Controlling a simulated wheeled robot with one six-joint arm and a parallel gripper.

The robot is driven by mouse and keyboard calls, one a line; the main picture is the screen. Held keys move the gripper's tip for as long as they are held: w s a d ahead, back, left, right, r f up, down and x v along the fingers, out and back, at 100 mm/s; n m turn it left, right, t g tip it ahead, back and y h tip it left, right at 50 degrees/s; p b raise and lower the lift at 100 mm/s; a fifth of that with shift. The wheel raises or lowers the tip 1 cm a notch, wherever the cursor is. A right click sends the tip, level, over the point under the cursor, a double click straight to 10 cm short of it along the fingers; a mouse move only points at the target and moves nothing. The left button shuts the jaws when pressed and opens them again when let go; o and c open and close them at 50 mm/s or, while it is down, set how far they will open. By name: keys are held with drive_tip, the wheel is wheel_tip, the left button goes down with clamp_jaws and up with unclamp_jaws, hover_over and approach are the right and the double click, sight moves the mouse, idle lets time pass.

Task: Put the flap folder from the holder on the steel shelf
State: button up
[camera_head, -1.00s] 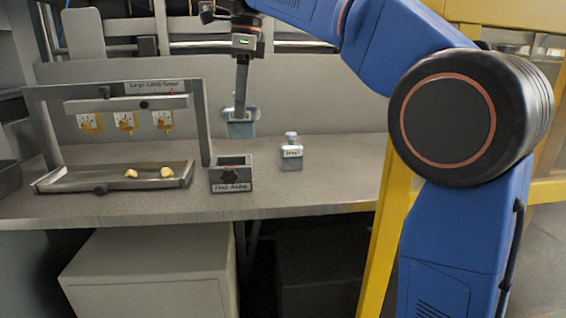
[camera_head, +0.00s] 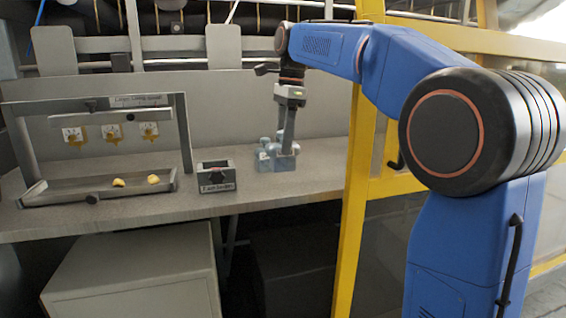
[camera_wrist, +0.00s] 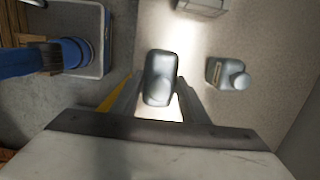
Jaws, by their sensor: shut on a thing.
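My gripper (camera_head: 284,152) is shut on a blue-grey block-like piece, the flap folder (camera_head: 285,163). The wrist view shows the folder (camera_wrist: 160,77) between the two fingers. It is low over the steel shelf (camera_head: 330,158), to the right of the holder; I cannot tell whether it touches the surface. The small dark grey holder (camera_head: 217,186) has an open top and a label on its front, and it looks empty.
A blue-grey bottle (camera_head: 263,158) stands just left of the folder in the head view; a gap separates them in the wrist view (camera_wrist: 228,73). A metal frame with a tray (camera_head: 100,186) holds two yellow pieces. A yellow post (camera_head: 352,200) stands to the right.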

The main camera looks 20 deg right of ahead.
sight(283, 158)
drive_tip(key=shift+f, duration=2.6)
drive_tip(key=shift+f, duration=0.1)
drive_tip(key=o, duration=1.4)
drive_tip(key=r, duration=0.4)
drive_tip(key=d+r, duration=0.1)
drive_tip(key=r, duration=0.7)
drive_tip(key=shift+d+r, duration=0.1)
drive_tip(key=shift+d, duration=0.05)
